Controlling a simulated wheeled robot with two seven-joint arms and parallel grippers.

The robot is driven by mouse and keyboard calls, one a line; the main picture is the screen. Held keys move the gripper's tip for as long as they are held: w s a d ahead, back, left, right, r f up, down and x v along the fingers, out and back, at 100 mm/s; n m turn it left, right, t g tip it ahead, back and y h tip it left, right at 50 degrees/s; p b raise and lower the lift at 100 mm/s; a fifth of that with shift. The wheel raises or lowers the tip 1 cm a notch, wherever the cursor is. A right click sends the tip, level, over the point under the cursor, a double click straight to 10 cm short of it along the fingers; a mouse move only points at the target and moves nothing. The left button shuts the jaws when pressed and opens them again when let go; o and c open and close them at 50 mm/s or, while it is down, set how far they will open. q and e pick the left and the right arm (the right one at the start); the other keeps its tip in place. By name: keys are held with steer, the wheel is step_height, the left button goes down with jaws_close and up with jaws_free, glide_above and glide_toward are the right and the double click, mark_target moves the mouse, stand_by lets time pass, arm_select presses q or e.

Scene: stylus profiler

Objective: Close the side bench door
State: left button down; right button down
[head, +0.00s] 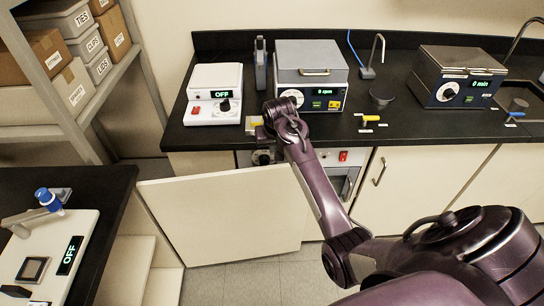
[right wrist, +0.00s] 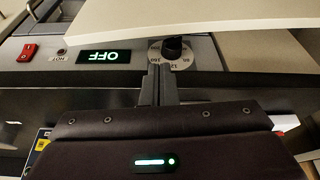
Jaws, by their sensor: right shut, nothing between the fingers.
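The side bench (head: 95,181) is at the left of the head view, with a black top and an open cabinet with pale shelves (head: 140,262) below. Its cream door (head: 225,210) stands open, reaching right across the floor gap from near the bench's far corner. In the right wrist view the door's pale edge (right wrist: 200,14) crosses the top. My right gripper (right wrist: 158,85) is shut and empty, beside the door and close to a dial (right wrist: 173,48) on the under-counter unit. Whether it touches anything I cannot tell. In the head view my right arm hides part of the door's right end.
The under-counter unit (head: 343,156) has a red switch and a panel reading OFF (right wrist: 103,57). The back counter (head: 300,122) carries several devices. A shelf of boxes (head: 90,45) stands at the far left. Floor (head: 250,283) is clear below the door.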

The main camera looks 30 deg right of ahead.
steer(key=shift+p+x, duration=0.4)
steer(key=shift+x, duration=4.25)
